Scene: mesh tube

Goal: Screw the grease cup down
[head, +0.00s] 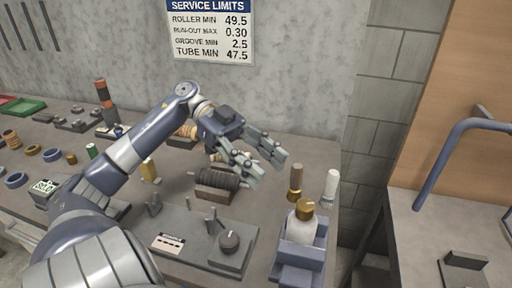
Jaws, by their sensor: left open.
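My left gripper (269,168) reaches in from the left over the bench. Its fingers are spread and nothing shows between them. I cannot tell for sure which thing is the grease cup. A grey fixture (185,243) with a white label stands in front and carries a round dark knob (229,240) and small upright pins. A pale bottle with a brass top (304,209) stands in a blue-grey holder (299,267) at right. My right gripper is not in view.
Brown-handled (296,180) and white-handled (331,186) tools stand upright near the bench's right edge. Rings, small cylinders and a green tray (24,108) lie at left. A second bench with a blue bent tube (447,150) stands at right, across a gap.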

